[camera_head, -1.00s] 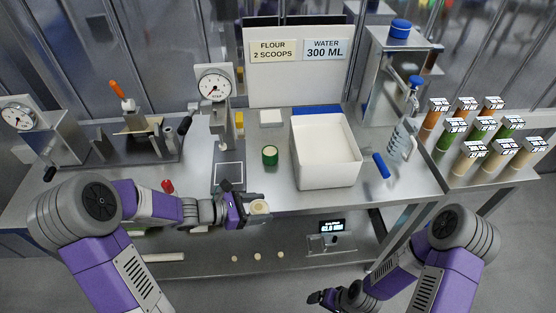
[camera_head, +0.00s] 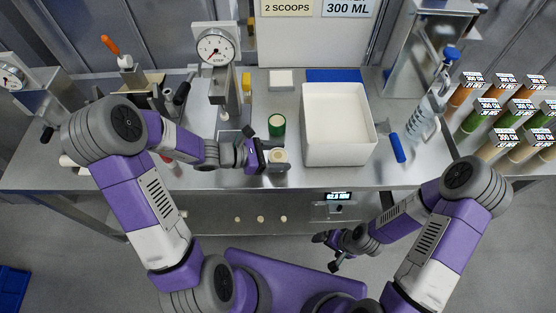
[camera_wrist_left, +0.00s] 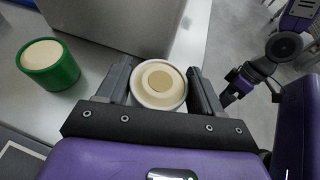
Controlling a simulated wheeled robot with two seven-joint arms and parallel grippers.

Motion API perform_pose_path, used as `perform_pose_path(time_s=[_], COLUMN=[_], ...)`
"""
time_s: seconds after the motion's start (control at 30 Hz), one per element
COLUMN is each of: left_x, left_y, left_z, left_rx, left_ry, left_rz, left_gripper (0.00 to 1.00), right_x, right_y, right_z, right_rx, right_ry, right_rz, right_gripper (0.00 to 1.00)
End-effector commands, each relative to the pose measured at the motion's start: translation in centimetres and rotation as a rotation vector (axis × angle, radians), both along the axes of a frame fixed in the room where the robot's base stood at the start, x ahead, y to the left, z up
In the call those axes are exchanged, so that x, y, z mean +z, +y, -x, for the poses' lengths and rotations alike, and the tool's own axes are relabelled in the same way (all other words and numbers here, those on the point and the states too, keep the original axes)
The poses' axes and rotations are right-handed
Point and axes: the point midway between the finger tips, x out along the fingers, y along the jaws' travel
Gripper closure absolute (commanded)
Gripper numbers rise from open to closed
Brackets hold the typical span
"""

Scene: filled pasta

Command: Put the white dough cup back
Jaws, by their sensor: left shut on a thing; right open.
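The white dough cup (camera_head: 278,157) is between the fingers of my left gripper (camera_head: 268,156), which is shut on it. In the left wrist view the cup (camera_wrist_left: 159,84) shows a white rim with pale dough inside, held upright between both fingers of the gripper (camera_wrist_left: 160,88). The cup is at the front part of the steel table; I cannot tell whether its base touches the tabletop. A green cup with pale filling (camera_head: 277,125) stands just behind it, also seen in the left wrist view (camera_wrist_left: 49,66). My right gripper (camera_head: 330,248) is open and empty in front of the table.
A large white bin (camera_head: 338,150) stands right of the cup. A blue-handled scoop (camera_head: 397,148) and a clear jug (camera_head: 424,118) are further right. A dial press (camera_head: 217,60) stands behind left. The steel tabletop (camera_head: 290,178) is bare near its front edge.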

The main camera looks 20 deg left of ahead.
Motion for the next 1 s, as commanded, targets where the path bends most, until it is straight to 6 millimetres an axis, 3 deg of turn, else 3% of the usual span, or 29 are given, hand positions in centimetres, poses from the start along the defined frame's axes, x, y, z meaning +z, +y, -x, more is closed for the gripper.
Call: perform_pose_path(time_s=[0.13,0.53,0.57,0.7,1.0], left_x=[-2.3,-2.8,-2.7,-2.7,-2.6], left_y=[0.0,0.0,0.0,0.0,0.0], left_z=[0.0,0.0,0.0,0.0,0.0], left_rx=[0.001,0.000,0.000,0.000,0.000], left_ry=[0.002,0.000,0.001,0.000,0.001], left_rz=[0.001,0.001,0.000,0.000,0.000], left_gripper=[0.68,0.68,0.29,0.08,0.08], right_x=[-0.9,-1.3,-1.1,-1.1,-1.0], right_y=[0.0,0.0,0.0,0.0,0.0], right_z=[0.0,0.0,0.0,0.0,0.0], right_rx=[0.000,0.000,0.000,0.000,0.000], right_ry=[0.000,-0.001,-0.001,-0.001,-0.001], right_rz=[0.000,0.000,0.000,0.000,0.000], right_gripper=[0.08,0.08,0.08,0.08,0.08])
